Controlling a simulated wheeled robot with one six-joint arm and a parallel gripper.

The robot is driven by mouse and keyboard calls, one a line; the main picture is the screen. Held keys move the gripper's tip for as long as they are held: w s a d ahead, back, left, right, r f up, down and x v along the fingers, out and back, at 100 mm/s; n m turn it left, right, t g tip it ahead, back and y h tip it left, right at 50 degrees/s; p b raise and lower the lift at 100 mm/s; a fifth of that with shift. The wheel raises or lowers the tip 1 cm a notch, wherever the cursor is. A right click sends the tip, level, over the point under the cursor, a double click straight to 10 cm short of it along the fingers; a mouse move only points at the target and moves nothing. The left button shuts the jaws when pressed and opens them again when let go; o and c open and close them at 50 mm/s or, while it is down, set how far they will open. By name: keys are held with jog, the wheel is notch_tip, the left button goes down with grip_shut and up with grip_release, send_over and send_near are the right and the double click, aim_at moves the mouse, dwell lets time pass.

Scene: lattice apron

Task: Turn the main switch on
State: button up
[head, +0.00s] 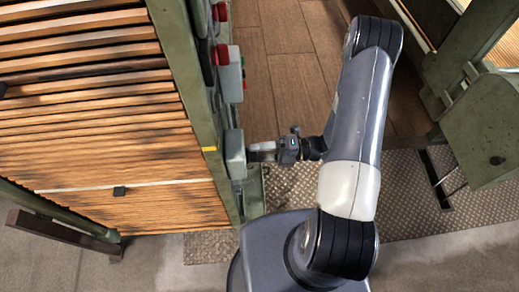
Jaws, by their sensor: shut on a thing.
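A grey-green switch box (235,154), which looks like the main switch, is mounted low on the side of the green post (190,105). My gripper (254,151) reaches it from the right, with its fingertips at the box's right face. The gripper is shut on the switch's handle there. The handle itself is hidden by the fingers and is too small to make out, so I cannot tell its position.
Another control box (231,75) with a red button (222,54) sits higher on the same post. A rack of wooden slats (90,120) fills the left. A green machine frame (478,135) stands on the right. A patterned metal mat (430,210) covers the floor between them.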

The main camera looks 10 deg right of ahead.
jog(key=shift+m, duration=0.6)
jog(key=o, duration=1)
jog(key=shift+d, duration=0.1)
jog(key=d+b, duration=0.1)
jog(key=d, duration=0.4)
jog(key=d+b, duration=0.1)
jog(key=d, duration=0.4)
jog(key=shift+s+d, duration=0.2)
jog(key=shift+d, duration=0.15)
jog(key=shift+a, duration=0.15)
jog(key=a+p, duration=0.1)
jog(key=a, duration=0.4)
jog(key=a+p, duration=0.1)
jog(key=a, duration=0.4)
jog(key=shift+w+a, duration=0.2)
jog(key=shift+a, duration=0.1)
